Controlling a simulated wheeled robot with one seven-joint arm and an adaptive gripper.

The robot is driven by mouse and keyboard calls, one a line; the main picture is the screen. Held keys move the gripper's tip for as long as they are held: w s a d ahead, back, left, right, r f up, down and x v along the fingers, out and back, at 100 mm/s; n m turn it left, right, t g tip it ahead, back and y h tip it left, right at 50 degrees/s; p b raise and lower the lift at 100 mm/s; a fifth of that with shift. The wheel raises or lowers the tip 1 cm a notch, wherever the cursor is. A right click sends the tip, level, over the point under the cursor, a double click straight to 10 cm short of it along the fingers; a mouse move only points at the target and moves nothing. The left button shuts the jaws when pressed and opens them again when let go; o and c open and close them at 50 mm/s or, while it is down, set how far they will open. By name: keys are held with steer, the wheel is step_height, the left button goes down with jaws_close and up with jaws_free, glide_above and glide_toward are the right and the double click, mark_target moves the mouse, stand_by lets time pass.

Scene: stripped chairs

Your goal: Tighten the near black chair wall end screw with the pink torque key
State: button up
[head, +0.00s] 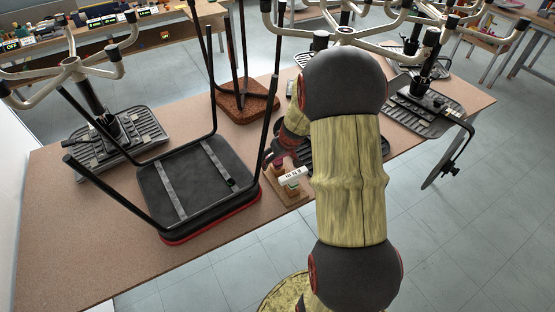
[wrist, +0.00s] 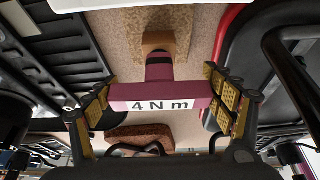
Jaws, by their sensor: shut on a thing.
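The pink torque key (wrist: 160,88), marked "4 N m", lies crosswise between the yellow-padded fingers of my gripper (wrist: 160,105) in the wrist view. My gripper is shut on its handle. Its shaft points to a small wooden block (wrist: 165,42); I cannot tell whether it still sits in it. The near black chair (head: 185,178) lies upside down on the table in the head view, its black seat edged red, with two grey metal bars (head: 219,160) across it. Its wall-end screw is too small to make out. My arm hides most of the gripper in the head view.
The wooden block (head: 285,190) stands beside the chair's right edge on the brown table (head: 60,220). Upright chair legs rise around the seat. A brown-seated chair (head: 245,100) is behind, and a dark ribbed chair (head: 110,140) with a pale base is at left.

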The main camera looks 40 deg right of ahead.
steer(key=shift+c, duration=0.9)
